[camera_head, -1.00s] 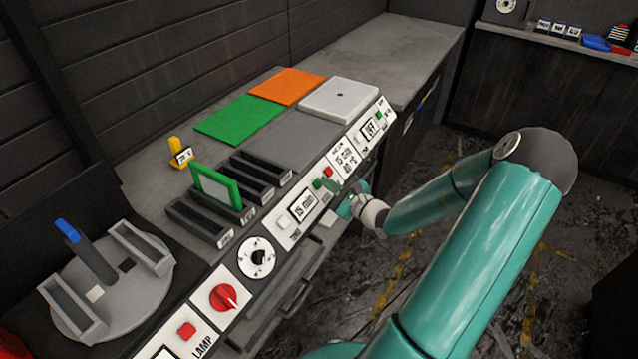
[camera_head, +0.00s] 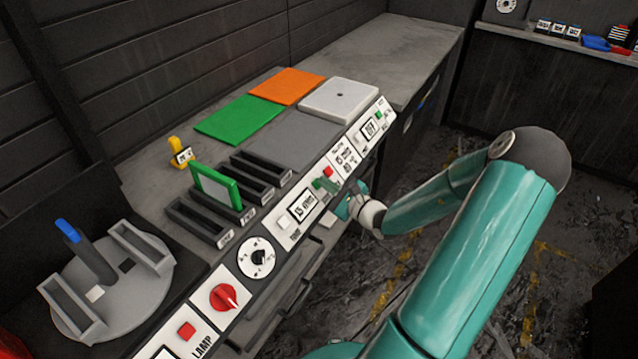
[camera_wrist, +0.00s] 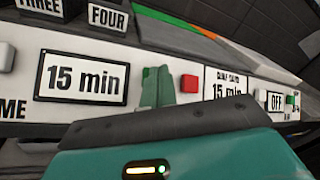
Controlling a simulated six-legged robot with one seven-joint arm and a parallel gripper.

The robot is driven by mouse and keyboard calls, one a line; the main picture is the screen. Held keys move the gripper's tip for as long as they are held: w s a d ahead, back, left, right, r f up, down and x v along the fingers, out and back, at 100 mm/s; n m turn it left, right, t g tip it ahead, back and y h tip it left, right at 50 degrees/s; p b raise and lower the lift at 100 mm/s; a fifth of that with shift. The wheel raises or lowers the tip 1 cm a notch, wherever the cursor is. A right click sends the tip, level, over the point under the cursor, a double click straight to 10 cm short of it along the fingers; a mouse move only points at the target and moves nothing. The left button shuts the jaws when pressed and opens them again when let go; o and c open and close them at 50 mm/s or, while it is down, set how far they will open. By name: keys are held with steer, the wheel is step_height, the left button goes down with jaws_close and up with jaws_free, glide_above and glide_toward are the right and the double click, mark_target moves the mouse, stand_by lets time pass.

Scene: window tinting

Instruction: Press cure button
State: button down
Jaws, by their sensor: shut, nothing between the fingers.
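My gripper (camera_head: 326,186) is shut and empty at the slanted front panel, its green fingertips pointing at the panel. In the wrist view the fingertips (camera_wrist: 158,87) stand between the "15 min" display (camera_wrist: 83,79) and a red button (camera_wrist: 189,84), just left of the button. The red button also shows in the head view (camera_head: 328,171). Contact between fingertips and panel cannot be told. A white card with "15 min" (camera_wrist: 226,88) is right of the red button. Farther right are an "OFF" display (camera_wrist: 276,101) and a small green button (camera_wrist: 291,99). No readable label marks the cure button.
A white button (camera_head: 284,224) is left of the timer display. A selector dial (camera_head: 257,257), red knob (camera_head: 224,297) and another red button (camera_head: 186,331) lie farther left. Dark slots (camera_head: 205,222), one holding a green frame (camera_head: 215,186), stand behind the panel.

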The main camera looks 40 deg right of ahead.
steer(key=shift+w+f, duration=0.1)
steer(key=shift+f, duration=0.05)
stand_by(0.4)
steer(key=shift+s+d+r, duration=0.2)
steer(key=shift+s+r, duration=0.4)
steer(key=shift+r, duration=0.05)
steer(key=shift+s+d+r, duration=0.3)
steer(key=shift+s+r, duration=0.55)
steer(key=shift+r, duration=0.05)
steer(key=shift+s+d+r, duration=0.25)
steer(key=shift+s+r, duration=0.55)
steer(key=shift+r, duration=0.05)
steer(key=shift+a, duration=0.1)
